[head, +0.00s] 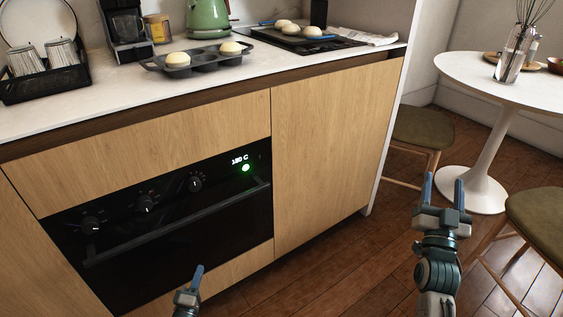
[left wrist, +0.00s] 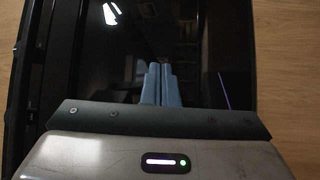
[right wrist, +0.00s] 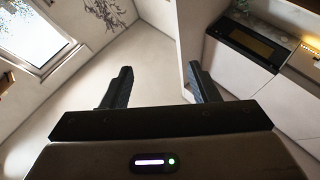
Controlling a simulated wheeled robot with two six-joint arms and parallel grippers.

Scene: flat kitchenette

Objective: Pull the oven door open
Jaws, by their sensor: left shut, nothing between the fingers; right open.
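The black oven (head: 165,225) is built into the wooden cabinet, and its door looks shut. Its long dark handle (head: 180,222) runs across the top of the door, below the knobs and a lit display reading 180 C. My left gripper (head: 198,270) is low in front of the door, below the handle and apart from it. In the left wrist view its fingers (left wrist: 160,84) are together and empty, facing the dark oven door glass (left wrist: 205,60). My right gripper (head: 443,186) is open and empty, right of the cabinet over the floor; its spread fingers also show in the right wrist view (right wrist: 160,88).
The counter (head: 110,107) above the oven holds a muffin tray (head: 203,62) with buns, a green kettle (head: 208,18) and a black rack (head: 48,82). A round white table (head: 480,70) and stools stand at the right. The wooden floor before the cabinet is clear.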

